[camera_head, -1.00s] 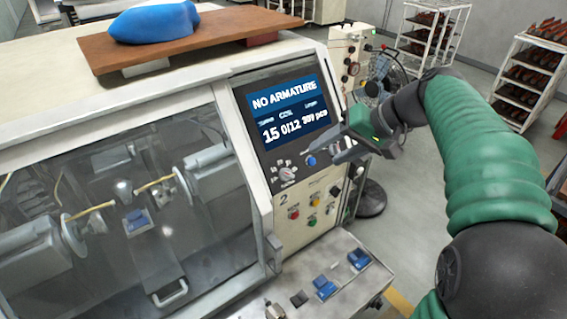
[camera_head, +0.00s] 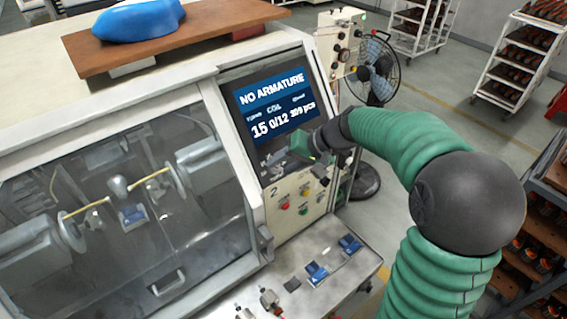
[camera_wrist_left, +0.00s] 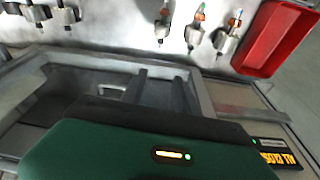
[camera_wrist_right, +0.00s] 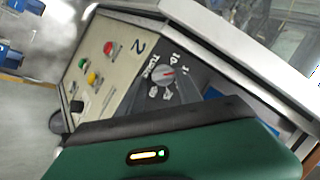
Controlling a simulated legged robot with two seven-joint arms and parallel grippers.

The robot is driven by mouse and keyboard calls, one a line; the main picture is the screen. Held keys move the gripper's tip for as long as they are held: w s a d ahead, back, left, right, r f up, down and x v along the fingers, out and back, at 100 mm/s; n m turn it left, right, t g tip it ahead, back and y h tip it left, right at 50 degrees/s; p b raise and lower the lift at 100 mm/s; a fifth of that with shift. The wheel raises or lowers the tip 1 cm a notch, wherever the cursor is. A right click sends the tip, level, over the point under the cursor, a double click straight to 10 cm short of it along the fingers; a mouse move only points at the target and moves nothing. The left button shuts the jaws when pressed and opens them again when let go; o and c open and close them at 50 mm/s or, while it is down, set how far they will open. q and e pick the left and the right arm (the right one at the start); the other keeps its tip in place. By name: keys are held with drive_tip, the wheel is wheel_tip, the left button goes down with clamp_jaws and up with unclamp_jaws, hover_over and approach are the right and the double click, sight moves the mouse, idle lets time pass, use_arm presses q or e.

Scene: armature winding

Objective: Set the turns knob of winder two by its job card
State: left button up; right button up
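Winder two (camera_head: 258,205) bears a "2" on its control panel. Its screen (camera_head: 275,103) reads NO ARMATURE, turns 15, coil 0/12, and a piece count. The turns knob (camera_wrist_right: 165,78) has a red mark and a numbered dial in the right wrist view; the gripper mostly hides it in the head view. My right gripper (camera_head: 288,160) is at the panel just below the screen, its fingers apart near the knob; I cannot tell whether they touch it. My left gripper (camera_wrist_left: 160,88) is open and empty in its wrist view, outside the head view. I cannot make out a job card.
Red, yellow and green buttons (camera_head: 303,208) sit below the knob. A ledge with blue switches (camera_head: 317,272) juts out in front. A blue bundle (camera_head: 138,20) lies on a board on top. A fan (camera_head: 375,68) and racks stand behind. A red bin (camera_wrist_left: 275,40) shows in the left wrist view.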

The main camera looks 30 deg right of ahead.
drive_tip(key=shift+d, duration=0.25)
drive_tip(key=shift+c, duration=2.3)
drive_tip(key=shift+a, duration=0.4)
drive_tip(key=shift+c, duration=1.3)
drive_tip(key=shift+w+a, duration=0.1)
drive_tip(key=shift+a, duration=0.35)
clamp_jaws()
drive_tip(key=shift+d+f, duration=0.1)
drive_tip(key=shift+d, duration=0.3)
use_arm(q)
drive_tip(key=shift+w+a+f, duration=0.15)
drive_tip(key=shift+a+f, duration=0.05)
drive_tip(key=shift+a, duration=0.1)
use_arm(e)
drive_tip(key=shift+a+f, duration=0.1)
drive_tip(key=shift+a, duration=0.15)
